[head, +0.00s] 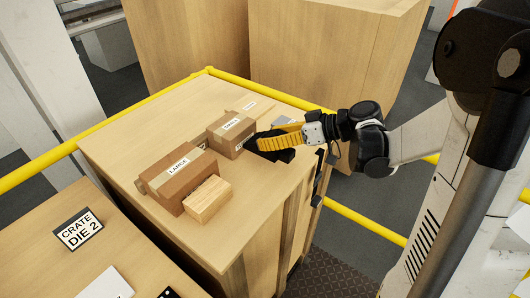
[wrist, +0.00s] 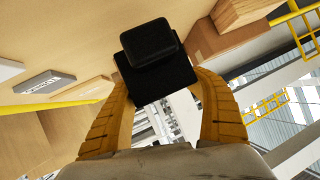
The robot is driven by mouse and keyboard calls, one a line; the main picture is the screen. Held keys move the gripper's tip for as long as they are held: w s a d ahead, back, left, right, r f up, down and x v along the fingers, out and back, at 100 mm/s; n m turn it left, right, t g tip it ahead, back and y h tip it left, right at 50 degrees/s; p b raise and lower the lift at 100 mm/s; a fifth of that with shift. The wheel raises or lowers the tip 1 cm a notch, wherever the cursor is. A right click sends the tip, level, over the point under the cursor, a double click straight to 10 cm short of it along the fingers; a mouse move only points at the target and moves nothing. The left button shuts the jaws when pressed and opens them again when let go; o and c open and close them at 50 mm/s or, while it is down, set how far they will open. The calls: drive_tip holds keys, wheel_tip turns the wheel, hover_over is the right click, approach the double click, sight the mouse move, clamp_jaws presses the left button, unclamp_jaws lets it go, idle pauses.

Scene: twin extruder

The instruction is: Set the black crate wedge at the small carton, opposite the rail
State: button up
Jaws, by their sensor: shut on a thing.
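The small carton (head: 229,136), brown with a white label, stands on the wooden crate top (head: 270,190) in the head view. My gripper (head: 264,143), with yellow fingers, is just right of this carton. It is shut on the black crate wedge (head: 272,155), whose left end is close to the carton's near right side; I cannot tell whether they touch. In the wrist view the black wedge (wrist: 155,65) sits between both fingers (wrist: 160,84) and hides what lies behind it.
The large carton (head: 178,168) stands left of the small one, with a pale wooden block (head: 208,198) at its near side. A grey block (head: 284,121) lies behind my gripper. Yellow railings (head: 50,158) border the crate. The near right of the top is clear.

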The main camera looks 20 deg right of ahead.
drive_tip(key=shift+w+a+f, duration=0.4)
drive_tip(key=shift+w+f, duration=0.05)
drive_tip(key=shift+w, duration=0.1)
wheel_tip(320, 180, down, 4)
drive_tip(key=shift+b, duration=1)
drive_tip(key=shift+r, duration=0.1)
drive_tip(key=o, duration=1.4)
drive_tip(key=shift+o, duration=0.2)
drive_tip(key=shift+d, duration=0.1)
